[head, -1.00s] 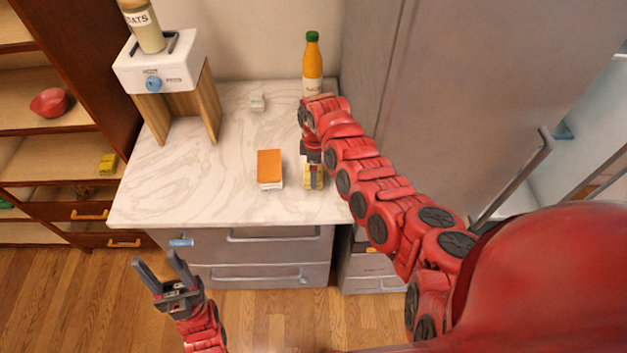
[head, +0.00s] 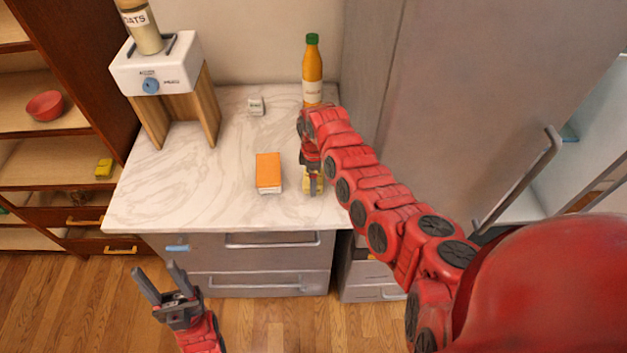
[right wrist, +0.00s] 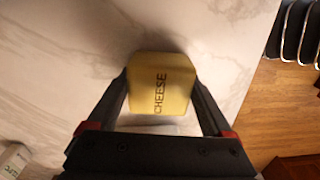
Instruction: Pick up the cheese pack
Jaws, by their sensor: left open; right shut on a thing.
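The cheese pack (right wrist: 160,84) is a pale yellow block lettered CHEESE. In the right wrist view it sits between the two fingers of my right gripper (right wrist: 162,92), which is shut on its sides. In the head view my right gripper (head: 312,178) points down near the counter's right front, and only a little of the pack shows around its fingers. I cannot tell whether the pack touches the counter. My left gripper (head: 160,288) is open and empty, in front of the counter at the lower left.
An orange-topped box (head: 268,171) lies on the marble counter (head: 220,200) left of my right gripper. A juice bottle (head: 313,75) and a small white item (head: 255,106) stand behind. A white appliance (head: 155,66) is at the back left. A fridge (head: 450,100) bounds the right.

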